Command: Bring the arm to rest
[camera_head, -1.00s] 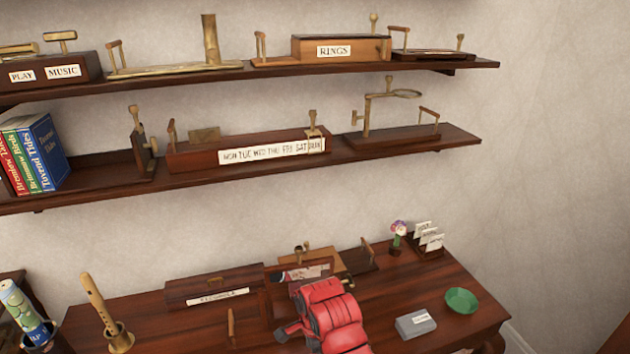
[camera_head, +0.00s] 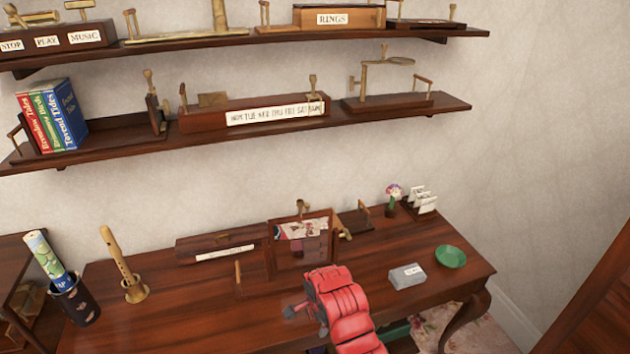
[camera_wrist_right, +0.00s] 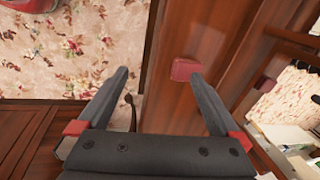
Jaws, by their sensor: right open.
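My right arm shows in the head view in front of the desk, with red casing, and its dark gripper (camera_head: 291,312) lies at the left end of it, small and partly hidden. In the right wrist view my right gripper (camera_wrist_right: 157,82) is open, with two dark fingers wide apart and nothing between them. Below and beyond the fingers are wooden furniture (camera_wrist_right: 190,35) and floral carpet (camera_wrist_right: 75,50). My left gripper is not in view.
The desk (camera_head: 380,270) holds a framed picture stand (camera_head: 272,240), a long box (camera_head: 195,246), a brass flute stand (camera_head: 133,290), a grey box (camera_head: 406,276) and a green bowl (camera_head: 451,256). Two wall shelves (camera_head: 330,122) hang above. A wooden panel (camera_head: 597,300) stands at the right.

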